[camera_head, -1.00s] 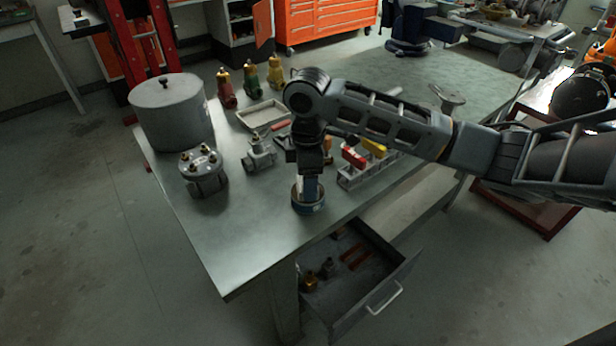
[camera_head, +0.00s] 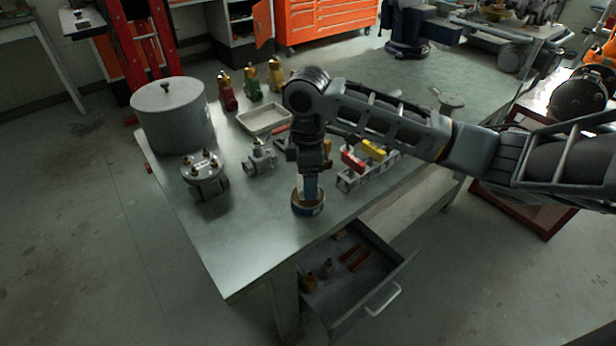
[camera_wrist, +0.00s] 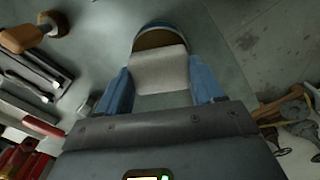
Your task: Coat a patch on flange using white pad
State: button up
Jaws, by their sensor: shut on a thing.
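The white pad (camera_wrist: 161,69) is held between the blue fingers of my gripper (camera_wrist: 163,88), which is shut on it. In the head view my gripper (camera_head: 309,186) points down over the open round blue tin (camera_head: 309,208) near the table's front edge. The tin also shows in the wrist view (camera_wrist: 158,27), with brown content behind the pad's end. I cannot tell whether the pad touches the content. A grey round flange with brass-coloured bolts (camera_head: 204,176) stands on the table to the left, apart from my gripper.
A grey valve body (camera_head: 259,158) stands behind and left of the tin. A large lidded pot (camera_head: 172,115), a shallow tray (camera_head: 264,119) and coloured bottles (camera_head: 252,82) stand farther back. A rack with red and yellow blocks (camera_head: 362,168) is close right. An open drawer (camera_head: 362,262) juts out below.

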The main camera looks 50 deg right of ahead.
jog(key=shift+r+p, duration=2)
jog(key=shift+r, duration=0.75)
jog(key=shift+f, duration=0.1)
